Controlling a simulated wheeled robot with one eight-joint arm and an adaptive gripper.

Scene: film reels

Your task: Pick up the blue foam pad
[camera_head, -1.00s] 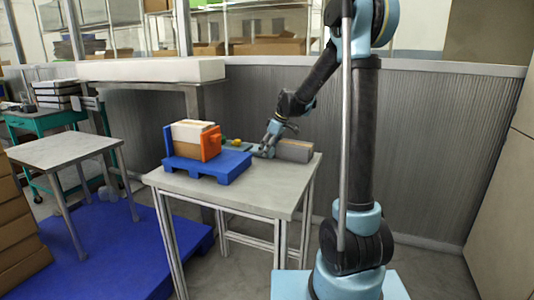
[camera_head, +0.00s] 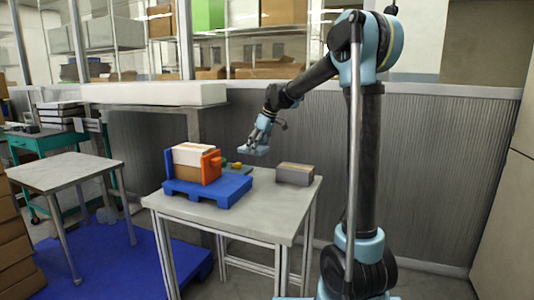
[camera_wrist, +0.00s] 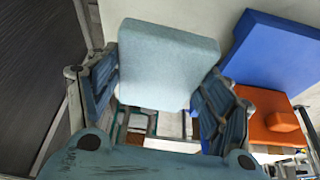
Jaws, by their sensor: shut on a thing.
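The blue foam pad (camera_wrist: 168,62) is a pale blue, thick, roughly square block. In the wrist view it sits between the two fingers of my gripper (camera_wrist: 158,88). In the head view the pad (camera_head: 250,151) is small and partly covered by my gripper (camera_head: 257,142). My gripper is shut on the pad and holds it above the back of the grey-topped table (camera_head: 263,212), clear of the top.
A blue pallet (camera_head: 208,190) on the table carries a tan and white box (camera_head: 190,162) with an orange part (camera_head: 211,167). A grey box (camera_head: 295,173) stands to the right. Small green and yellow things (camera_head: 236,167) lie behind the pallet. The table's front is clear.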

